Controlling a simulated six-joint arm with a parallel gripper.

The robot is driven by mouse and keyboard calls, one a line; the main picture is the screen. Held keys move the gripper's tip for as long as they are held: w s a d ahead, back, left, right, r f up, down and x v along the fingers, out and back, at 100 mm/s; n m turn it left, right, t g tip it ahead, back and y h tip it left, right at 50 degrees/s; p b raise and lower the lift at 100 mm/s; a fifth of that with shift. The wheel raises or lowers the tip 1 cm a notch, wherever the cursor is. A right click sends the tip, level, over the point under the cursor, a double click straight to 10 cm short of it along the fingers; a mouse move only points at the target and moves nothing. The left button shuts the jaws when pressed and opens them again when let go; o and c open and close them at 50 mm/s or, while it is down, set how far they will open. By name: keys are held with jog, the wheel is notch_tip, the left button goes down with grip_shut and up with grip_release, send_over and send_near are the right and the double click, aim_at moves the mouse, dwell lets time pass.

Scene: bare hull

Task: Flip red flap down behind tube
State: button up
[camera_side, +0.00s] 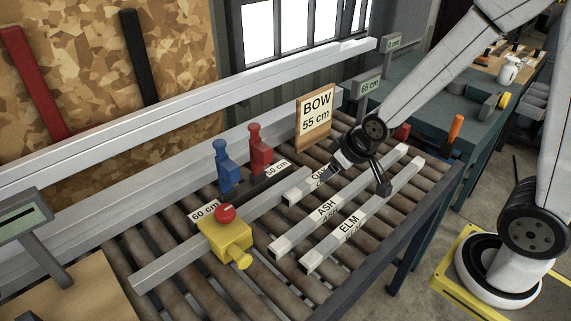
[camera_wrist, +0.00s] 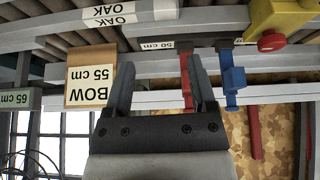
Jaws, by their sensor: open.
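The red flap (camera_side: 261,152) stands upright beside the 50 cm label at the back of the roller table; in the wrist view it (camera_wrist: 187,82) shows beside the right finger. A grey tube (camera_side: 165,268) lies through a yellow stop (camera_side: 228,240) with a red knob, in front of the flaps. The blue flap (camera_side: 227,168) stands upright left of the red one, by the 60 cm label; it also shows in the wrist view (camera_wrist: 233,78). My gripper (camera_side: 365,172) is open and empty, right of the red flap, above the OAK bar (camera_side: 298,187).
The ASH (camera_side: 325,212) and ELM (camera_side: 349,227) bars lie on the rollers in front. A BOW 55 cm sign (camera_side: 315,117) stands behind, between the red flap and a 65 cm post (camera_side: 369,89). A long pale rail (camera_side: 150,116) runs along the back.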

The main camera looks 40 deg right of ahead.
aim_at(258, 131)
jog(key=w+a+r+n+t+y, duration=0.1)
jog(key=w+t+y, duration=0.1)
jog(key=w+t, duration=0.3)
jog(key=w+a+r+n+t+y, duration=0.1)
jog(key=w+a+t+y, duration=0.1)
jog(key=w+t, duration=0.4)
jog(key=shift+w+a+r+n+t+y, duration=0.15)
jog(key=shift+w+a+n+t+y, duration=0.15)
jog(key=shift+w, duration=2)
jog(key=shift+w, duration=0.1)
jog(key=x, duration=0.7)
jog(key=shift+w+a, duration=0.15)
jog(key=shift+w, duration=0.1)
grip_shut()
